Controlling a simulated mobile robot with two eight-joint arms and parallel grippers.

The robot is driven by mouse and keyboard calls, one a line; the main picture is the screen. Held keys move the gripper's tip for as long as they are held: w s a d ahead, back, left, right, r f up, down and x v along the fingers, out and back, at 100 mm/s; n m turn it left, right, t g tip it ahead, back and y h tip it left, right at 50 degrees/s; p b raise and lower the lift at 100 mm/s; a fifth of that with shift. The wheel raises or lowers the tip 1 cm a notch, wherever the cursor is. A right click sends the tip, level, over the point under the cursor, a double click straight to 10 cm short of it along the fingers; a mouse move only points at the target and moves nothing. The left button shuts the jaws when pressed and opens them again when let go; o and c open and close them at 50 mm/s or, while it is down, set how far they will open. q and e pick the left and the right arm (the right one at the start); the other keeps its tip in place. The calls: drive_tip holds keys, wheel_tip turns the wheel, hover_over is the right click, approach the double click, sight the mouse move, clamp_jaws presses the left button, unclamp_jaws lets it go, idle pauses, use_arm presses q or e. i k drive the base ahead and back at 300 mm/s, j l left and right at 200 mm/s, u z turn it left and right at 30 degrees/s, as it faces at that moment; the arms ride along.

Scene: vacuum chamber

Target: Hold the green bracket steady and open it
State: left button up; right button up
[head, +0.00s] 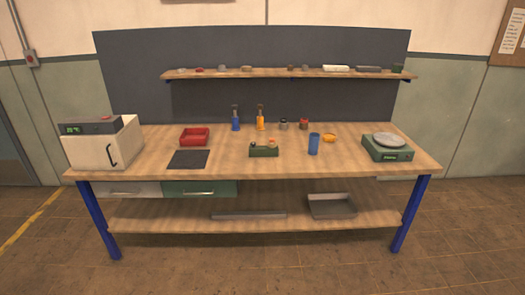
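A small green bracket-like block (264,152) sits on the workbench near its front middle. Small round pieces, one pale (254,144) and one orange-brown (272,142), show at its top. It is too small to tell whether any part of it is open or shut. Neither of my grippers is in view, and nothing touches the block.
The workbench (340,172) also carries a blue cup (314,144), an orange ring-like item (301,138), a red bin (194,137), a dark mat (188,159), two bottles, a white box-shaped device (100,146) and a green scale (388,149). A shelf (290,74) hangs behind.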

sight(258, 151)
drive_tip(key=i+j, duration=0.15)
drive_tip(key=i, duration=0.65)
drive_tip(key=i+j, duration=0.15)
drive_tip(key=i, duration=0.65)
